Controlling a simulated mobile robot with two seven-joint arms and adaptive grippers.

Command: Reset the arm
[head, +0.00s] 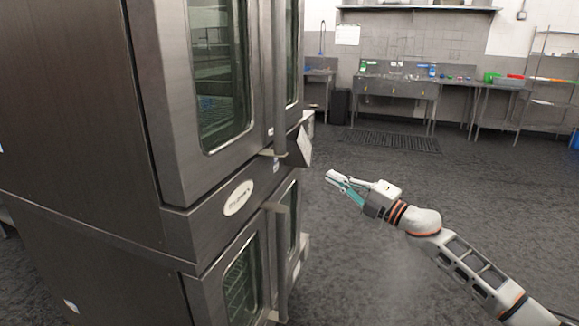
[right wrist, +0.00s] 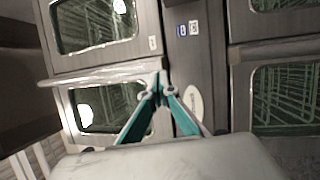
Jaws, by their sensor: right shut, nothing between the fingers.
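My right gripper (head: 338,183) reaches in from the right in the head view, over open floor to the right of the double oven's handles. Its fingers are shut with nothing between them, and they also show in the right wrist view (right wrist: 160,92). The right arm is stretched out toward the oven. The steel double oven (head: 180,190) fills the left of the head view with its doors closed. In the right wrist view the oven front (right wrist: 185,60) appears turned sideways behind the fingers. I cannot tell whether the fingertips touch it. My left gripper is not in view.
A long door handle (head: 279,80) sticks out from the upper oven, with a lower handle (head: 277,260) below it. A steel sink counter (head: 395,88) stands along the far wall. A dark floor mat (head: 390,141) lies before it. The grey floor between is clear.

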